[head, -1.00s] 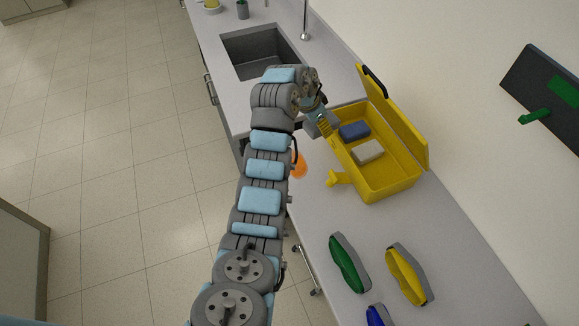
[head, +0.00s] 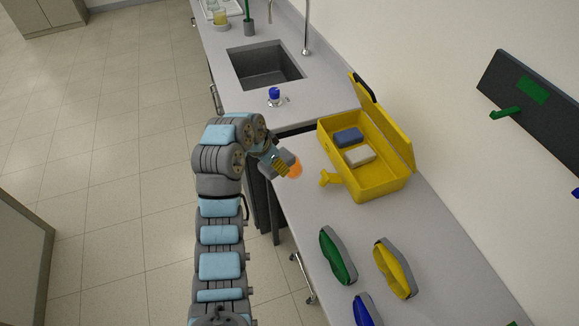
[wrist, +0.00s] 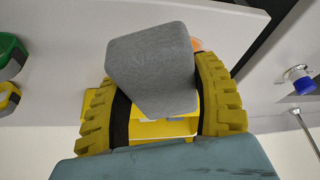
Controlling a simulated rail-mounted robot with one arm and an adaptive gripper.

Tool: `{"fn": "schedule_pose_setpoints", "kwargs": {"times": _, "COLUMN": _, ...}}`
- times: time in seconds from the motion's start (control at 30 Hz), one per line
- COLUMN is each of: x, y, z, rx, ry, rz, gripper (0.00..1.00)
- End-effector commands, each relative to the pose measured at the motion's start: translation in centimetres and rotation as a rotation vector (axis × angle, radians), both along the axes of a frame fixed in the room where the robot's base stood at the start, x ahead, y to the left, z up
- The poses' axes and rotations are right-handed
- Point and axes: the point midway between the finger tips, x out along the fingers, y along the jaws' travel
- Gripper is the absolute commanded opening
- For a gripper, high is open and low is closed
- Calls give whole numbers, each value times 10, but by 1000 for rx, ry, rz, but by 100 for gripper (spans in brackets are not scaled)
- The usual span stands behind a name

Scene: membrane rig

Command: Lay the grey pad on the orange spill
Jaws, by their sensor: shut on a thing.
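My gripper (head: 281,169) has yellow ribbed fingers and is shut on a grey pad (wrist: 152,70). In the wrist view the pad sits tilted between both fingers. In the head view the gripper is over the counter's front edge, beside the orange spill (head: 296,169), and partly covers it. A small piece of the spill (wrist: 196,44) shows behind the pad in the wrist view. The pad appears held above the counter; I cannot tell whether any part of it touches the spill.
An open yellow case (head: 366,184) with a blue pad (head: 348,137) and a whitish pad (head: 360,156) stands right of the gripper. Green goggles (head: 337,256), yellow goggles (head: 396,270) and a blue pair (head: 366,311) lie nearer. A blue-topped item (head: 275,94) stands by the sink (head: 264,67).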

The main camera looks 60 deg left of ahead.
Motion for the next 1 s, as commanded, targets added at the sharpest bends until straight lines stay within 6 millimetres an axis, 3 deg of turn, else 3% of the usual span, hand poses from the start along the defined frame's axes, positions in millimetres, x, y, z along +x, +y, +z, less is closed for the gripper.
{"fn": "schedule_pose_setpoints", "kwargs": {"times": 0.13, "x": 17, "y": 13, "z": -12, "rx": 1, "ry": -2, "rz": -2, "gripper": 47}}
{"fn": "schedule_pose_setpoints", "kwargs": {"times": 0.5, "x": 44, "y": 34, "z": -22, "rx": 1, "ry": -1, "rz": -1, "gripper": 47}}
{"fn": "schedule_pose_setpoints", "kwargs": {"times": 1.0, "x": 70, "y": 54, "z": -56, "rx": -2, "ry": 0, "rz": 1, "gripper": 47}}
